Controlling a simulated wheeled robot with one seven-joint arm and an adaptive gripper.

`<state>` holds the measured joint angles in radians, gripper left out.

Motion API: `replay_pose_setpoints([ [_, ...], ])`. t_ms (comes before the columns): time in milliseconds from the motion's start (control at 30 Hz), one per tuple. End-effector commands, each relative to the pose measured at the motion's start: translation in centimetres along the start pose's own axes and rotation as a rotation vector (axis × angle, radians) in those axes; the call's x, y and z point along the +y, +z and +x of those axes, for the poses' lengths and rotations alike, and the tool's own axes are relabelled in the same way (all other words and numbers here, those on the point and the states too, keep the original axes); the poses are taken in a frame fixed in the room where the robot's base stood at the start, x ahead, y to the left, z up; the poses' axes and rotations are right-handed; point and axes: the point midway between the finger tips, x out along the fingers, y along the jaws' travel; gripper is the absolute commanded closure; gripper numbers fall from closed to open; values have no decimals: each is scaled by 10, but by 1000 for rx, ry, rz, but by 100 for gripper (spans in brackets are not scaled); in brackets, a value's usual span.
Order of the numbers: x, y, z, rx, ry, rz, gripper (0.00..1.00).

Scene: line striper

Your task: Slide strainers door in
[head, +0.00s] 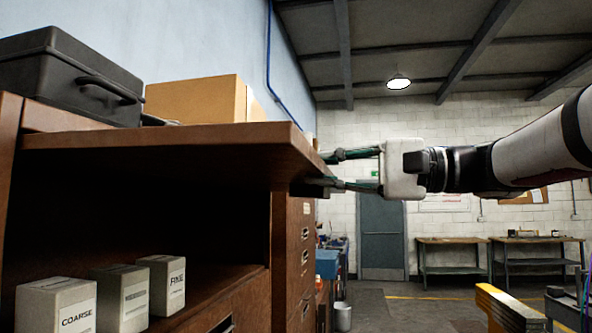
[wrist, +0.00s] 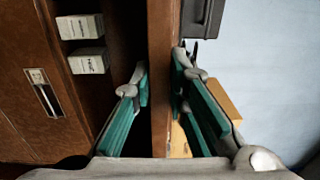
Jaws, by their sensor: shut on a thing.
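The strainers door (head: 160,139) is a brown wooden panel. It stands out level from the top of an open cabinet compartment in the head view. In the wrist view the door (wrist: 160,90) is the upright brown board between the fingers. My gripper (head: 322,169) reaches in from the right, one finger above and one below the door's edge. In the wrist view my gripper (wrist: 161,75) has its green pads on both faces of the board, shut on it. In the head view the fingertips are partly hidden behind the door's corner.
White boxes marked COARSE (head: 57,306) and FINE (head: 162,284) stand in the open compartment, with another box (head: 120,297) between them. A black case (head: 65,76) and a cardboard box (head: 200,99) sit on top. Drawers (head: 303,250) are at the right.

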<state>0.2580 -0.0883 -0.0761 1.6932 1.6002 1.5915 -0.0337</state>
Motion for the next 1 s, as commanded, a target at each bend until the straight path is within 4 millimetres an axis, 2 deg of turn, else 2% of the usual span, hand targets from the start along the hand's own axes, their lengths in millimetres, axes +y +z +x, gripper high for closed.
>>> replay_pose_setpoints([
  [1000, 3, 0, 63, -4, 1, 0, 100],
])
